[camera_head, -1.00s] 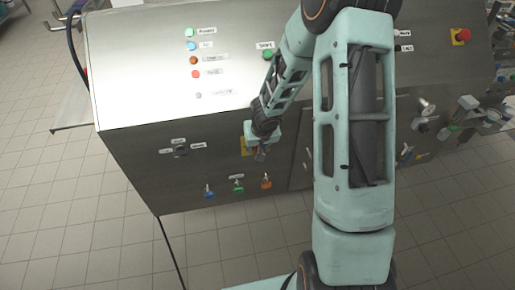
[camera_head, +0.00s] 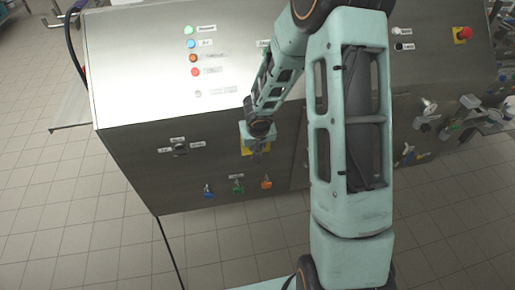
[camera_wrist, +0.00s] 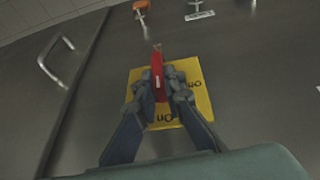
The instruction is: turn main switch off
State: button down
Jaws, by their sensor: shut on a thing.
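The main switch is a red handle (camera_wrist: 157,68) on a yellow plate (camera_wrist: 203,105) on the panel's front face. In the wrist view the handle stands roughly upright in the picture, and the plate has an "On" mark below and another mark, partly readable as "Off", at right. My gripper (camera_wrist: 159,84) is shut on the handle, one finger on each side, hiding its lower part. In the head view my gripper (camera_head: 257,148) covers most of the switch, and only parts of the yellow plate (camera_head: 246,151) show.
Blue (camera_head: 208,191), green (camera_head: 237,187) and orange (camera_head: 266,182) knobs sit below the switch. A black selector (camera_head: 180,149) is to its left. A metal door handle (camera_wrist: 54,58) is nearby in the wrist view. Indicator lamps line the sloped top.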

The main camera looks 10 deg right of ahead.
jog(key=shift+a+f+n+h+b, duration=0.2)
jog(key=shift+h+b, duration=0.45)
jog(key=shift+b, duration=0.7)
jog(key=shift+a+f+n+h+b, duration=0.1)
jog(key=shift+f+h+b, duration=0.15)
jog(key=shift+h+b, duration=0.75)
jog(key=shift+a+f+n+t+h+b, duration=0.1)
jog(key=shift+n+t+h+b, duration=0.4)
jog(key=shift+h+b, duration=2.55)
jog(key=shift+a+f+n+t+h+b, duration=0.2)
jog(key=shift+n+h+b, duration=0.7)
jog(key=shift+b, duration=4)
jog(key=shift+r+n+t+h+b, duration=0.1)
jog(key=shift+n+t+h+b, duration=0.35)
jog(key=shift+h+b, duration=2.65)
jog(key=shift+y+b, duration=0.7)
jog(key=shift+b, duration=0.3)
jog(key=c, duration=2)
grip_release()
